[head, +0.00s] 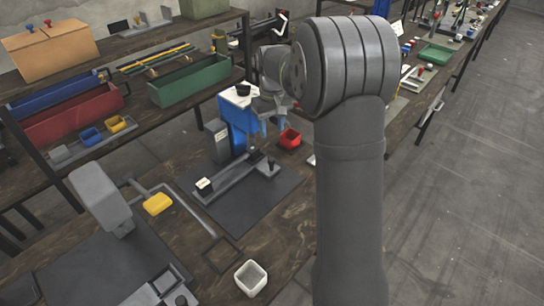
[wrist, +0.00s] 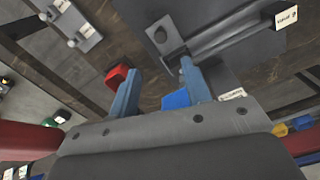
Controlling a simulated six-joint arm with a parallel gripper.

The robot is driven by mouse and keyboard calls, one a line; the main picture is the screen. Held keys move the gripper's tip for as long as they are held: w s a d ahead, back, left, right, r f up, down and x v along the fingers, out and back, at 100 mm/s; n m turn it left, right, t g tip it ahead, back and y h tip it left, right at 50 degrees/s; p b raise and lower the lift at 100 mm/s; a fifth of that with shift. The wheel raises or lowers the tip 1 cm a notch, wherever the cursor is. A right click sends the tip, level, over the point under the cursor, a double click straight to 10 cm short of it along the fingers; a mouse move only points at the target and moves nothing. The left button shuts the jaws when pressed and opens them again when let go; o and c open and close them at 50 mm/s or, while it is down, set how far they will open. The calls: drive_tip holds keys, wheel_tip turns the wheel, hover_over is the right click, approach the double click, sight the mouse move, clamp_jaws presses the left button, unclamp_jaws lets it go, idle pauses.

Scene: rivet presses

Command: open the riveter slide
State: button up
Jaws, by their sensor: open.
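The blue riveter (head: 237,122) stands on a dark mat (head: 262,195) on the wooden bench. Its grey slide rail (head: 232,179) lies low in front, with a white-labelled block (head: 204,185) at the left end and a black-topped knob (head: 271,161) at the right end. My gripper (head: 272,128) hangs above the knob end, right of the riveter, open and empty. No contact is visible. My arm hides part of the riveter's right side.
A green trough (head: 190,82) is on the rear bench.

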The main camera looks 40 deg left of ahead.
sight(272, 159)
wheel_tip(272, 159, down, 13)
drive_tip(key=shift+r, duration=0.2)
clamp_jaws()
